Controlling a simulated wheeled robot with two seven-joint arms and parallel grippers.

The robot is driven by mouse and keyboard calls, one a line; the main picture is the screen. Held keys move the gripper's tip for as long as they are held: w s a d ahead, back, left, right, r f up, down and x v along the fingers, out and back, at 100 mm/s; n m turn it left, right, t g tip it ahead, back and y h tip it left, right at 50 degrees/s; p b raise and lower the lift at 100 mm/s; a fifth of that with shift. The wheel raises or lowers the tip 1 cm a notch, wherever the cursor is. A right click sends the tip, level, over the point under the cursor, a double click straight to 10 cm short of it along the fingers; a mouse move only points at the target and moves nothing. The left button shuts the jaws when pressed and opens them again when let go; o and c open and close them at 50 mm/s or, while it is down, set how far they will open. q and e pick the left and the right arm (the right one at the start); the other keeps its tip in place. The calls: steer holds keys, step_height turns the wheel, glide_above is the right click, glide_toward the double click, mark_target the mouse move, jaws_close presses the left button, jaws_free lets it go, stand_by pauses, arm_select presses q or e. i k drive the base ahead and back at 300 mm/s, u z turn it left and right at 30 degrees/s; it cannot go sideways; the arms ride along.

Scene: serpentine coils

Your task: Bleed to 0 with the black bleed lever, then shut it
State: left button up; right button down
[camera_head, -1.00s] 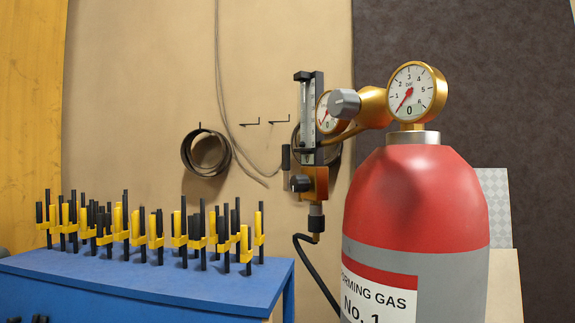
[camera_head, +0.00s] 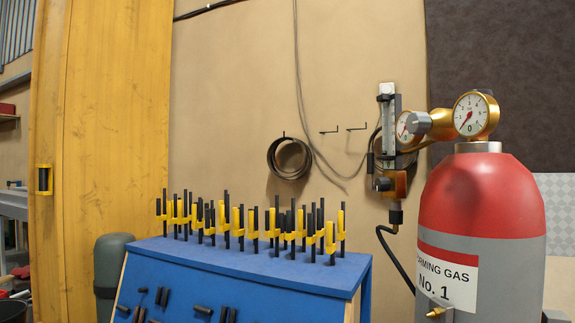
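The red and grey gas cylinder (camera_head: 480,205), labelled "Forming Gas No. 1", stands at the right. A black hose (camera_head: 393,252) runs down from the block. Neither of my grippers is in view.
A blue rack (camera_head: 250,262) holding several yellow and black clamps stands in front, left of the cylinder. A dark coil (camera_head: 289,158) hangs on the wall with empty hooks to its right. A grey-green cylinder (camera_head: 112,270) stands left of the rack.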

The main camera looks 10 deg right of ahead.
mark_target(370, 156)
steer(key=u, duration=0.5)
steer(key=i, duration=1)
steer(key=z, duration=2)
